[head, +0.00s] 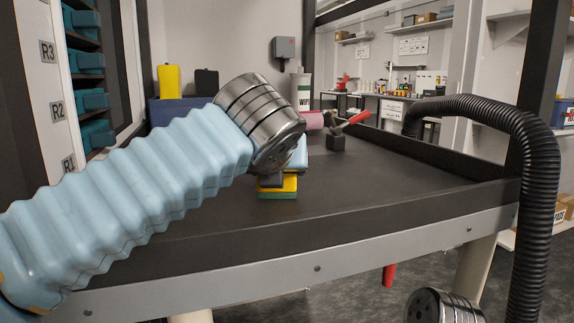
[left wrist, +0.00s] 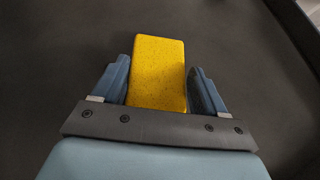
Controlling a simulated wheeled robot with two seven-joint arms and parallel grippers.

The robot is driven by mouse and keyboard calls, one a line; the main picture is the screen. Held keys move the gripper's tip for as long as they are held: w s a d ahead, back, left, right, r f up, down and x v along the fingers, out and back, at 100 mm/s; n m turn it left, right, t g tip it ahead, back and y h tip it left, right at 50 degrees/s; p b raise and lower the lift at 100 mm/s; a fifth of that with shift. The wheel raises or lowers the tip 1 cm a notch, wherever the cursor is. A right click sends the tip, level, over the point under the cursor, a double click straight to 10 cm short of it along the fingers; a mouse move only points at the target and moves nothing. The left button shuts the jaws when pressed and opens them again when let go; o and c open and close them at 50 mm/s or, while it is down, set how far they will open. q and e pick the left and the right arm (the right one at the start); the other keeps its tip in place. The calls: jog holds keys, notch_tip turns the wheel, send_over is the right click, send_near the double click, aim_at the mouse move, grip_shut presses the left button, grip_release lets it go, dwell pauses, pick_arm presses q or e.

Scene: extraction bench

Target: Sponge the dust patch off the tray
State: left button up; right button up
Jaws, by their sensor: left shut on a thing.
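A yellow sponge with a green underside (head: 277,190) is held between the blue-grey fingers of my left gripper (head: 272,180). In the left wrist view the sponge (left wrist: 157,75) sticks out between the two fingers of the gripper (left wrist: 159,68), which touch or nearly touch its sides. The sponge is at or just above the dark surface of the tray (head: 385,185); I cannot tell if it touches. No dust patch can be made out in either view; my arm and the sponge hide part of the surface. My right gripper is not in view.
A yellow container (head: 168,81) is at the back left. A black ribbed hose (head: 540,170) hangs at the right. The tray's right part is clear.

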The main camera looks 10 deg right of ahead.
pick_arm(q)
jog(key=shift+s+a+f, duration=0.1)
jog(key=shift+s+a, duration=0.1)
jog(key=shift+a, duration=0.9)
jog(key=shift+s+a, duration=0.2)
jog(key=shift+a, duration=0.65)
jog(key=shift+s+a, duration=0.15)
jog(key=shift+a, duration=0.7)
notch_tip(320, 180, up, 3)
jog(key=p, duration=0.3)
jog(key=shift+f, duration=0.1)
jog(key=shift+r, duration=1.75)
